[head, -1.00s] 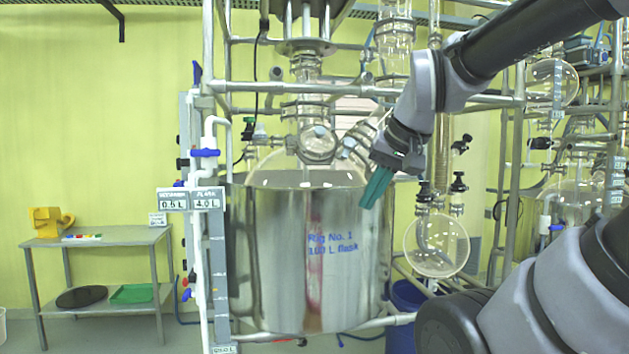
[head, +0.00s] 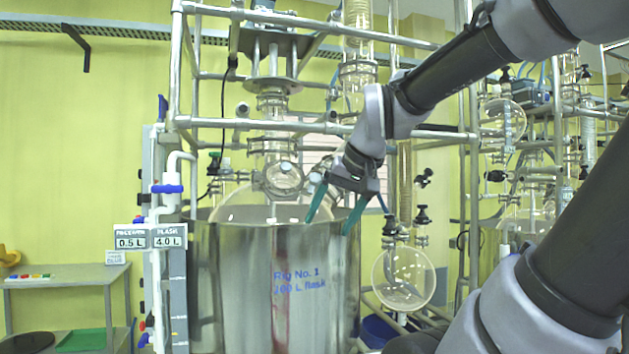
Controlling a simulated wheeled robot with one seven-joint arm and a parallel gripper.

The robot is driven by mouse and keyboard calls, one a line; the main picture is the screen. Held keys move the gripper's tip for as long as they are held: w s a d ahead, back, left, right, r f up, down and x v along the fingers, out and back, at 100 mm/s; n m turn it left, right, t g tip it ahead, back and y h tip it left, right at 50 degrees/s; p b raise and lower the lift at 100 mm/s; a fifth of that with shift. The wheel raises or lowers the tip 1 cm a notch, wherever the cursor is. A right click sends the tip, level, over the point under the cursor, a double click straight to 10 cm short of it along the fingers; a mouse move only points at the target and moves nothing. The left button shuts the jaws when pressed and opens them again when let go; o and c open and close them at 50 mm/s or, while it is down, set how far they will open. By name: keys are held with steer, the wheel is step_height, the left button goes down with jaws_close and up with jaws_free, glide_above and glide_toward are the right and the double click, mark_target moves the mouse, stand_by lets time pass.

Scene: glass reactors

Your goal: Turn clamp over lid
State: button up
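A round glass port with a lid (head: 284,179) shows on the neck of the glass flask (head: 238,207), above the rim of the steel vessel. A clamp on this lid is too small to make out clearly. My gripper (head: 330,224) has teal fingers spread wide apart, with nothing between them. It points down in front of the vessel's upper right part, to the right of and a little below the lid. I cannot tell how far it is from the glass.
The steel vessel (head: 230,290) marked Rig No. 1 stands in the middle, framed by metal pipes (head: 260,124). A round glass receiver (head: 404,277) hangs at its right. A side table (head: 62,275) stands at the left.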

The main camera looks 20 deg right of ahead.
steer(key=w+d+r+n+t, duration=0.1)
steer(key=w+d+r+n, duration=0.15)
steer(key=w+r, duration=0.55)
steer(key=w+d+r+n, duration=0.1)
steer(key=w+d+r, duration=0.25)
steer(key=w, duration=0.75)
steer(key=n+t+h, duration=0.1)
steer(key=n+h, duration=0.2)
steer(key=n, duration=0.1)
glide_toward(315, 176)
steer(key=shift+m, duration=0.25)
steer(key=x, duration=1)
steer(key=shift+w+f, duration=0.15)
steer(key=c, duration=1.4)
